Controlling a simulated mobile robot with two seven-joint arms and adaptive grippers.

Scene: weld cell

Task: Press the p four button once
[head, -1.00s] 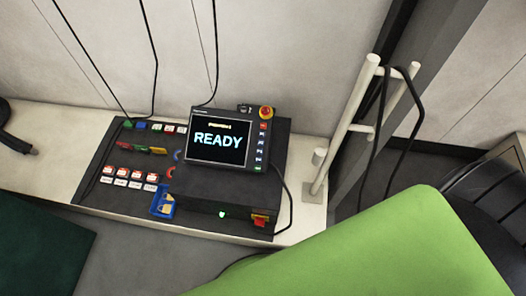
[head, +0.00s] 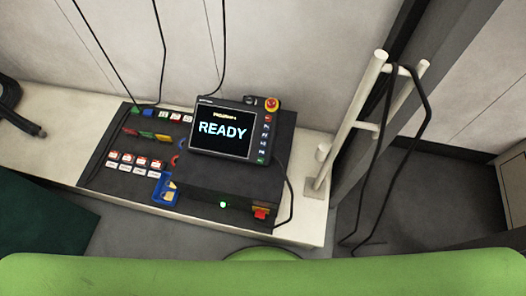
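A dark control pendant (head: 224,129) lies tilted on a black box on the bench. Its screen (head: 223,128) reads READY in large pale letters, under a small yellow line too small to read surely. A column of small buttons runs down its right side: a red one (head: 267,118) on top, several dark blue ones (head: 264,139) with pale marks, and a green one (head: 260,160) at the bottom. The p four button seems to be among the blue ones, but I cannot read which.
A red emergency knob (head: 271,103) sits at the pendant's top right. A black mat (head: 115,180) with coloured pieces and a blue tray (head: 165,189) lie left. A pale post rack (head: 347,125) with a hanging black cable stands right.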

